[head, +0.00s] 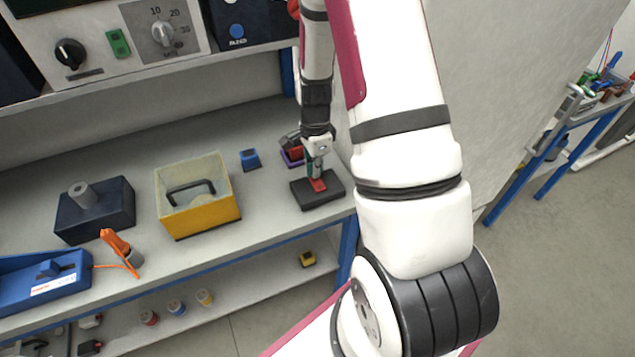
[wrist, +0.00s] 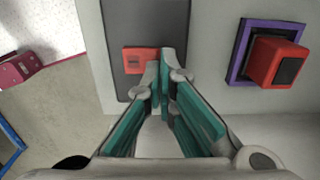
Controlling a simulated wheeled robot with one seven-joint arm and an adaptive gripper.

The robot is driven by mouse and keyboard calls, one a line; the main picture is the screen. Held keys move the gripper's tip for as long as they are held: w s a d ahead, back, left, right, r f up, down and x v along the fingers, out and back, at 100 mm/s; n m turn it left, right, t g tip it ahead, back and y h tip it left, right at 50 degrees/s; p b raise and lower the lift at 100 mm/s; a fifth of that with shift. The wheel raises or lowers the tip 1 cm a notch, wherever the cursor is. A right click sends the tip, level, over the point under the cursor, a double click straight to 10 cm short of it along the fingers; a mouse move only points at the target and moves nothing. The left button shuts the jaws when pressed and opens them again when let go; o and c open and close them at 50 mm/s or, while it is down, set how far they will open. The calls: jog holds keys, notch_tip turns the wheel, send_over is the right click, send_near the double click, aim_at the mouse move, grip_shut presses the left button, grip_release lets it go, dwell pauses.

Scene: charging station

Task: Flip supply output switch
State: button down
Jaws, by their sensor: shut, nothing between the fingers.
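A black box (head: 304,201) with a red rocker switch (head: 319,186) on top lies near the bench's front right edge. The wrist view shows the same red switch (wrist: 139,61) on the dark box top (wrist: 146,20). My gripper (head: 316,172) points down over the box. Its fingers are shut and empty, and in the wrist view the fingertips (wrist: 161,66) lie at the right edge of the switch. I cannot tell whether they touch it. The fingertips cover part of the switch. A grey panel above carries a green switch (head: 118,43); no label on either switch is readable.
A red block in a purple frame (wrist: 277,62) sits right of the black box in the wrist view. A small blue block (head: 250,159), a yellow bin (head: 198,212) and a dark blue box (head: 95,210) stand to the left. A shelf hangs above the bench.

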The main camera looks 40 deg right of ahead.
jog(key=shift+f+b, duration=0.35)
jog(key=shift+f, duration=0.5)
dwell(0.3)
jog(key=shift+r+p, duration=1.5)
jog(key=shift+r, duration=2.05)
